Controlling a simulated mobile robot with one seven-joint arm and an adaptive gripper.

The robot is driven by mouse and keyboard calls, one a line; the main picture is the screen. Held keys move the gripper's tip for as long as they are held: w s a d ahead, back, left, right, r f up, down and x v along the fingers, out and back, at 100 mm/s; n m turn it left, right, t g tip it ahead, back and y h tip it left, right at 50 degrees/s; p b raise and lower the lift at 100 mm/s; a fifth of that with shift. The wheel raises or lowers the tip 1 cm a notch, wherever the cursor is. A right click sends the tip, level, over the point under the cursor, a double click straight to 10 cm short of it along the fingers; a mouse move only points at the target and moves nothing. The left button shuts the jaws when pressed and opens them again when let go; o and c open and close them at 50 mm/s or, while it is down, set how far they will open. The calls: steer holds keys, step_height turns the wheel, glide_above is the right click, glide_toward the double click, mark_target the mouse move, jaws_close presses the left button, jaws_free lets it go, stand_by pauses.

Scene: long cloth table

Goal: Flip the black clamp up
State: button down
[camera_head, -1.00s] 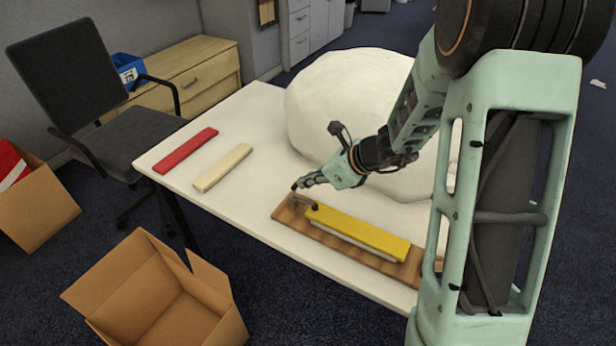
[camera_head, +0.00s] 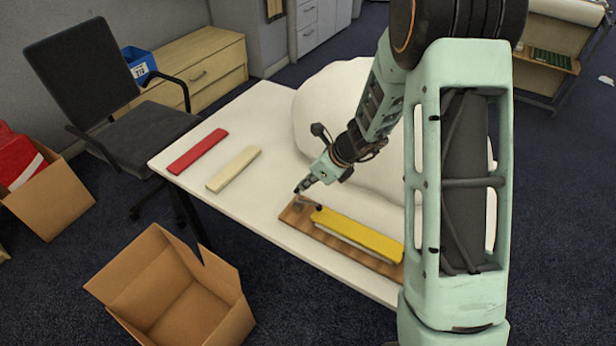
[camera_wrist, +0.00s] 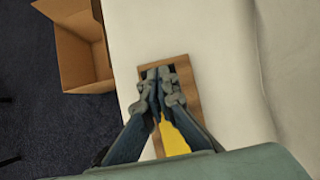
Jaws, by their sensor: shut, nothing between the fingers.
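My gripper (camera_head: 299,189) is shut and empty, its tips just above the left end of a wooden board (camera_head: 290,212). A yellow bar (camera_head: 358,234) lies along the board on a pale strip. At the board's left end, by the end of the bar, is a small dark clamp (camera_head: 305,202), partly hidden by the fingers; I cannot tell its exact position or whether the fingertips touch it. In the wrist view my gripper (camera_wrist: 155,75) points at the end of the board (camera_wrist: 181,66), and the yellow bar (camera_wrist: 172,138) shows between and below the fingers.
A red bar (camera_head: 197,151) and a cream bar (camera_head: 234,168) lie on the white table (camera_head: 240,205) to the left. A big white mound (camera_head: 315,110) stands behind my arm. An open cardboard box (camera_head: 175,290) is on the floor in front.

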steer(key=shift+w+a+r+g+h+p, duration=0.3)
steer(key=shift+a+g+h+p, duration=0.35)
steer(key=shift+p, duration=1.35)
steer(key=shift+w+a+p, duration=0.1)
steer(key=shift+w+p, duration=0.1)
steer(key=shift+p, duration=0.55)
steer(key=w+a+f+p, duration=0.2)
steer(key=w+a, duration=0.1)
steer(key=a, duration=0.2)
steer(key=shift+w, duration=0.25)
steer(key=shift+a+f, duration=0.15)
steer(key=shift+a, duration=0.05)
